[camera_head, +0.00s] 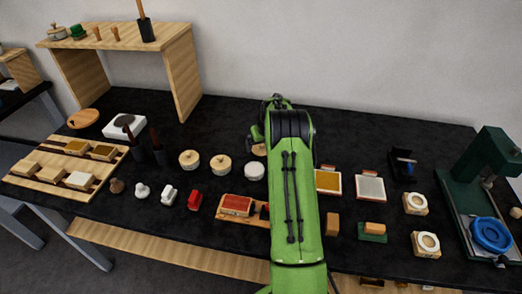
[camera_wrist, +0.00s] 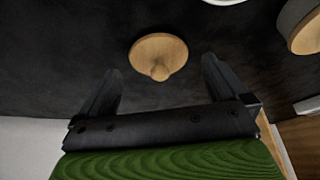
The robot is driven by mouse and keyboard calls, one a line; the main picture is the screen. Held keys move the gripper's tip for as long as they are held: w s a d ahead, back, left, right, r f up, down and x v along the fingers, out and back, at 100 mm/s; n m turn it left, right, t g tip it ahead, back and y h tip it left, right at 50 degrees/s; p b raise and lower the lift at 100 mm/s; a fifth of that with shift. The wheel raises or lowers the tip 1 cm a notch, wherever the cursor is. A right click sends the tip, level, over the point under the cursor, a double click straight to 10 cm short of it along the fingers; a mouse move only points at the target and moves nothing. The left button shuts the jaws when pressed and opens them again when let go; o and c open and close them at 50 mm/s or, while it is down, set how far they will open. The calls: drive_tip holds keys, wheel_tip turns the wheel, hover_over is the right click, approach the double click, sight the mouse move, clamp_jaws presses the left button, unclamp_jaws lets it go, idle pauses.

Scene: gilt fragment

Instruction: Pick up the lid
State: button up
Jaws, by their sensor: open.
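The lid (camera_wrist: 158,55) is a round, light wooden disc with a small knob, lying on the dark table in the wrist view. In the head view a sliver of it (camera_head: 259,150) shows beside my green arm, which hides the rest. My gripper (camera_wrist: 161,80) is open and empty. In the wrist view its two dark fingers are spread to the left and right, with the lid between and beyond their tips. I see no contact. The gripper is hidden behind my arm in the head view.
A white round jar (camera_head: 254,172) stands close to the lid. Two jars with wooden tops (camera_head: 221,164) (camera_head: 189,160) stand to its left. A wooden shelf (camera_head: 185,70) rises at the back left. A green press (camera_head: 485,165) stands at the right.

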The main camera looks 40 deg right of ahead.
drive_tip(key=shift+x, duration=1.1)
